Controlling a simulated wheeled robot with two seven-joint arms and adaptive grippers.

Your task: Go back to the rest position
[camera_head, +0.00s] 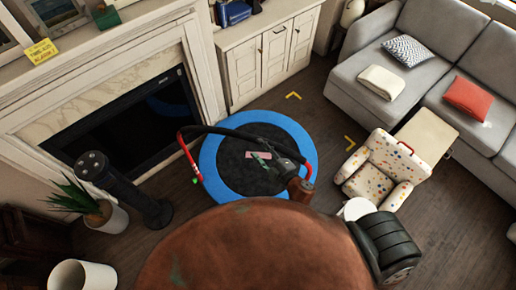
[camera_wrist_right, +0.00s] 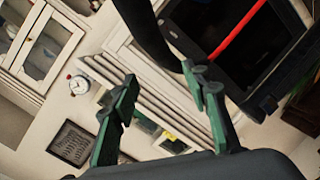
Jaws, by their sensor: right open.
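My right gripper (camera_head: 263,154) is in the head view, above the blue-rimmed trampoline (camera_head: 212,160). Its arm comes up from the lower right. In the right wrist view its two green fingers (camera_wrist_right: 160,84) stand well apart, with nothing between them. Beyond them are the white fireplace surround, the black screen and the wall. A small pink patch shows beside the gripper over the trampoline mat; I cannot tell what it is. My left gripper does not show.
A trampoline handlebar (camera_head: 188,155) with red ends arches beside my right gripper. The fireplace screen (camera_head: 130,122) is at left, near a potted plant (camera_head: 105,213). A white cabinet (camera_head: 262,65) stands behind. A spotted armchair (camera_head: 380,172) and grey sofa (camera_head: 365,70) are at right. Dark floor lies between.

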